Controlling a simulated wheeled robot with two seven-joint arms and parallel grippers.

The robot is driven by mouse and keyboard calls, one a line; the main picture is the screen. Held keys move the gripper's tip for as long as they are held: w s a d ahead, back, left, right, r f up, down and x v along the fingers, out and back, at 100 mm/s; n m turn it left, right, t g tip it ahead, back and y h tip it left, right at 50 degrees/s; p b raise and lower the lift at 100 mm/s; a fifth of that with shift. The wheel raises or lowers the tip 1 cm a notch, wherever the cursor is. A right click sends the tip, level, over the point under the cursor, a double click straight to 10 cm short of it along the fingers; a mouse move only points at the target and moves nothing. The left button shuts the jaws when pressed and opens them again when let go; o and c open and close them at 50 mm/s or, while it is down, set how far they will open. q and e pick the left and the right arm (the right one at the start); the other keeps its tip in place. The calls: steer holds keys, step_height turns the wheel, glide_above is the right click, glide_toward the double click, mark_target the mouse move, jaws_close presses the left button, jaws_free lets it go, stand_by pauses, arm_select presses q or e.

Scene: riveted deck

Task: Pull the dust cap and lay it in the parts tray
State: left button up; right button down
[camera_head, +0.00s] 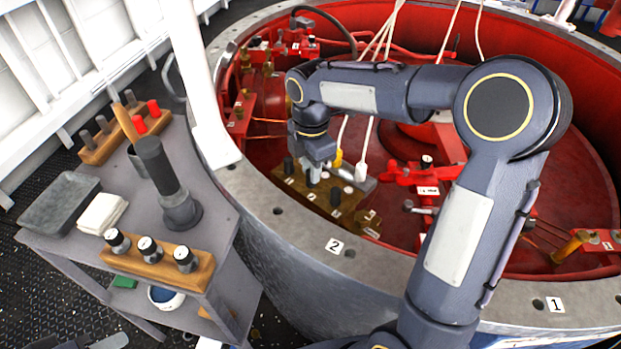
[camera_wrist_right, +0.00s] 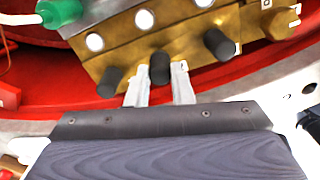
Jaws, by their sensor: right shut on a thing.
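A brass block with black dust caps (camera_head: 320,197) sits inside the red-lined ring; it also shows in the right wrist view (camera_wrist_right: 195,62). My right gripper (camera_head: 312,178) is over this block. In the right wrist view, its two pale fingers (camera_wrist_right: 160,80) stand either side of the middle black cap (camera_wrist_right: 159,67) and are shut on it. The cap is still at the block's front face. Another black cap is on each side of it. The grey parts tray (camera_head: 60,204) lies at the left of the cart, empty. I do not make out my left gripper.
The grey cart (camera_head: 190,140) carries a white cloth (camera_head: 102,213), a wooden block with gauges (camera_head: 158,265), a tall dark cylinder (camera_head: 158,165) and a wooden rack (camera_head: 120,135). The ring's thick rim (camera_head: 285,222) lies between block and cart. White cables hang near my right wrist.

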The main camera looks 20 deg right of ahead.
steer(key=shift+r+p, duration=1.6)
steer(key=shift+r, duration=0.15)
